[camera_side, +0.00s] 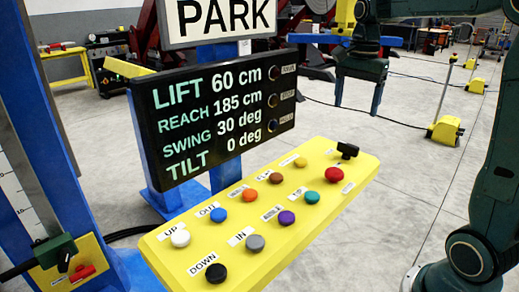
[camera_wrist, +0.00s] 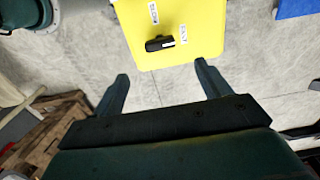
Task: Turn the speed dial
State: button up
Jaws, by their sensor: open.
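The speed dial appears to be the black knob (camera_side: 347,150) at the far right end of the yellow control panel (camera_side: 325,217). In the wrist view the knob (camera_wrist: 160,43) is a short black bar with a white mark at its right end, between two small labels. The bar lies nearly crosswise in that view. My gripper (camera_side: 357,106) is open and empty, fingers down, above and apart from the knob. In the wrist view my gripper's fingertips (camera_wrist: 162,73) straddle the space just below the panel's edge. Nothing hides the knob.
Several coloured buttons, including a red one (camera_side: 334,174) close to the knob, stand on the panel. A black display (camera_side: 150,128) behind reads LIFT 60 cm, REACH 185 cm, SWING 30 deg, TILT 0 deg. A PARK sign (camera_side: 222,18) stands above. Open floor lies right of the panel.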

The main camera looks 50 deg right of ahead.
aim_at(349, 144)
notch_tip(349, 144, down, 11)
jog(key=shift+f, duration=0.2)
dwell(0.4)
jog(key=c, duration=1)
